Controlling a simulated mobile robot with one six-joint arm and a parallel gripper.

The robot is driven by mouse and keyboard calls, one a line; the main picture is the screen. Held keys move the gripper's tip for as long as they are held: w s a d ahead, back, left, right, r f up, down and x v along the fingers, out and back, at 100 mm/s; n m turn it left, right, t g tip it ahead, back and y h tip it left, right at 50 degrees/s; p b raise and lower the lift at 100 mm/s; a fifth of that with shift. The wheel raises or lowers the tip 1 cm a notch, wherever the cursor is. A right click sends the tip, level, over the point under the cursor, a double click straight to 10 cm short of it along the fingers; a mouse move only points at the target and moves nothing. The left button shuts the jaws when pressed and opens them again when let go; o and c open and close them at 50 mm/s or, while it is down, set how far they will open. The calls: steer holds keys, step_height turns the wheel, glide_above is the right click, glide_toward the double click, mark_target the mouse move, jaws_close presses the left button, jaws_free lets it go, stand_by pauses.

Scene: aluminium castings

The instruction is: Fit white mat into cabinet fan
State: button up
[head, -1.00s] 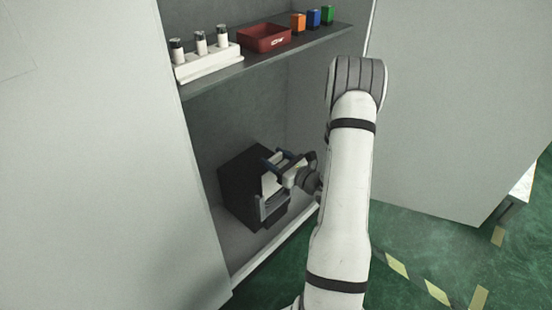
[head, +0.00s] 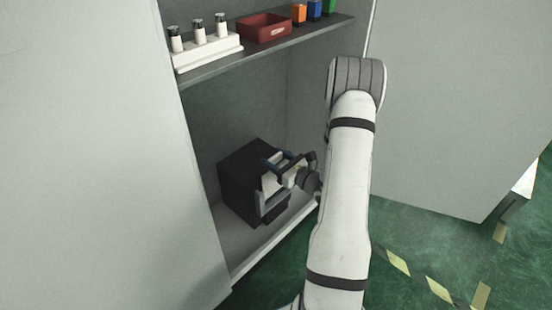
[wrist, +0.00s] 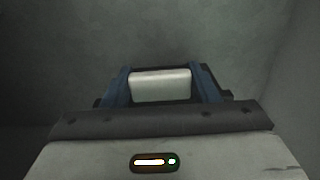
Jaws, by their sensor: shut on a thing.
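The cabinet fan (head: 243,183) is a black box on the cabinet floor, with a light frame on its front facing my arm. My gripper (head: 275,164) is at the upper front of the fan, its blue fingers shut on the white mat (head: 270,182). The mat is at the front frame, but I cannot tell how far it sits inside. In the wrist view the mat's pale edge (wrist: 160,85) lies between the two blue fingers (wrist: 162,92). The gripper hides part of the fan's front.
The shelf (head: 225,68) above holds a white rack with several vials (head: 207,53), a red tray (head: 264,27) and small coloured boxes (head: 314,10). The cabinet's left panel (head: 100,150) and a pale panel on the right flank the opening. Cabinet floor left of the fan is narrow.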

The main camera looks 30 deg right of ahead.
steer(key=shift+f+b, duration=1.5)
steer(key=shift+f, duration=0.55)
steer(key=o, duration=1.4)
steer(key=shift+c, duration=0.2)
steer(key=p+v, duration=0.2)
steer(key=v, duration=0.6)
